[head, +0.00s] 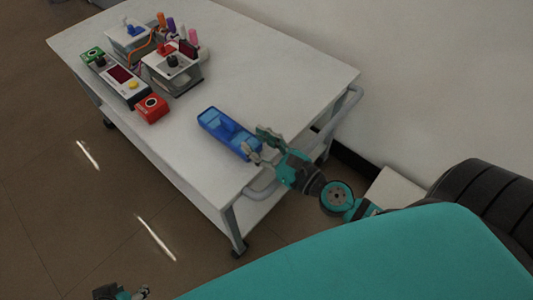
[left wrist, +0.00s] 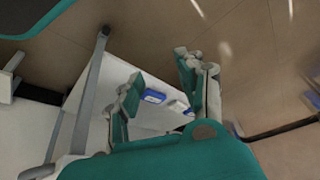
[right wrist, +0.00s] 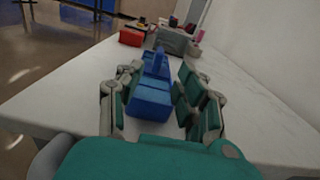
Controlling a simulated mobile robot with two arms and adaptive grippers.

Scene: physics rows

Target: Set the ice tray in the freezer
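A blue tray with compartments (head: 222,127), which looks like the ice tray, lies on the white cart top near its front-right end. My right gripper (head: 259,144) is open at the tray's near end. In the right wrist view the tray (right wrist: 150,103) lies between the spread fingers (right wrist: 158,88), with a gap visible on the right side; contact on the left is unclear. My left gripper (left wrist: 165,85) is open and empty, away from the tray; part of it shows at the bottom of the head view (head: 122,292). I see no freezer.
The white cart (head: 285,75) has a rail handle (head: 340,115) at its right end. A red box (head: 152,108), a grey panel with a screen (head: 118,76) and several small devices and bottles stand at its far left. The middle top is clear. A wall runs behind.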

